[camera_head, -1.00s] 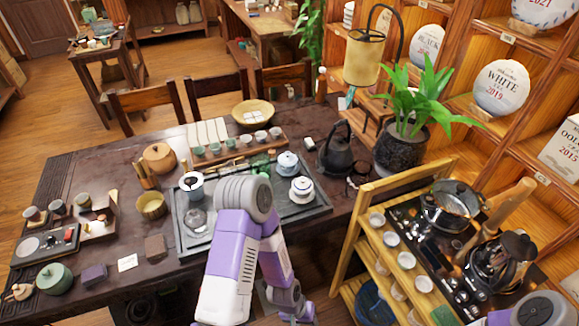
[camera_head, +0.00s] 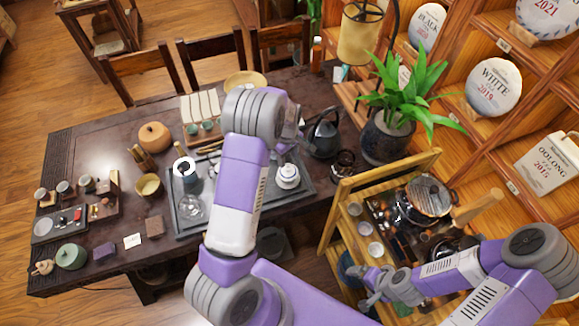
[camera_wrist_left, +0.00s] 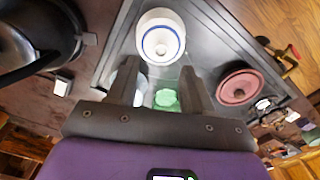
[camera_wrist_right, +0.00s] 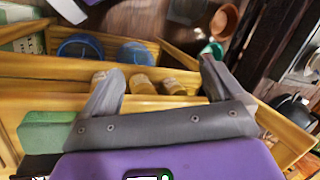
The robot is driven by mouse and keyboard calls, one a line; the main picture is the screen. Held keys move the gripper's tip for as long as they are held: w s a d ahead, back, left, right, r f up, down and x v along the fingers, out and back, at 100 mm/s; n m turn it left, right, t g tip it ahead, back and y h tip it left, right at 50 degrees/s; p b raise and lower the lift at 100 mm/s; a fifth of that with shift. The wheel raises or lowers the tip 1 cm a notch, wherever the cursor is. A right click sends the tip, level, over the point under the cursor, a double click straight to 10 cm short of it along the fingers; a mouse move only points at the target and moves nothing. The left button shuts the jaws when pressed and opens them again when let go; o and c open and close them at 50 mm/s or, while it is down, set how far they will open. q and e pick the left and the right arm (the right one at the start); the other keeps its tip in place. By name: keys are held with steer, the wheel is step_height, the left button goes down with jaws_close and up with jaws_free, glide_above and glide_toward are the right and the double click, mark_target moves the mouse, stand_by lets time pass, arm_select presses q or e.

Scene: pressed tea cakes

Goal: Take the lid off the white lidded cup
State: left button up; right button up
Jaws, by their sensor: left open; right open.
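The white lidded cup (camera_head: 287,175) stands upright on the right part of the dark tea tray (camera_head: 309,185), with its lid on. In the left wrist view the cup (camera_wrist_left: 160,45) is seen from above, with a blue ring and the lid's knob. My left gripper (camera_wrist_left: 158,88) is open and empty above the tray, with the cup just beyond its fingertips and not touched. In the head view my left arm mostly hides that gripper. My right gripper (camera_head: 372,283) is open and empty beside the wooden shelf stand, well away from the cup.
A green piece (camera_wrist_left: 165,98) and a pale blue cup (camera_wrist_left: 127,80) lie below my left fingers. A black kettle (camera_head: 323,136) stands right of the tray. A potted plant (camera_head: 388,138) and the wooden stand (camera_head: 345,205) are further right.

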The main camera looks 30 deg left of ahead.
mark_target(288, 167)
arm_select(q)
step_height(288, 167, down, 6)
steer(key=shift+d+r, duration=0.1)
jaws_close()
stand_by(0.4)
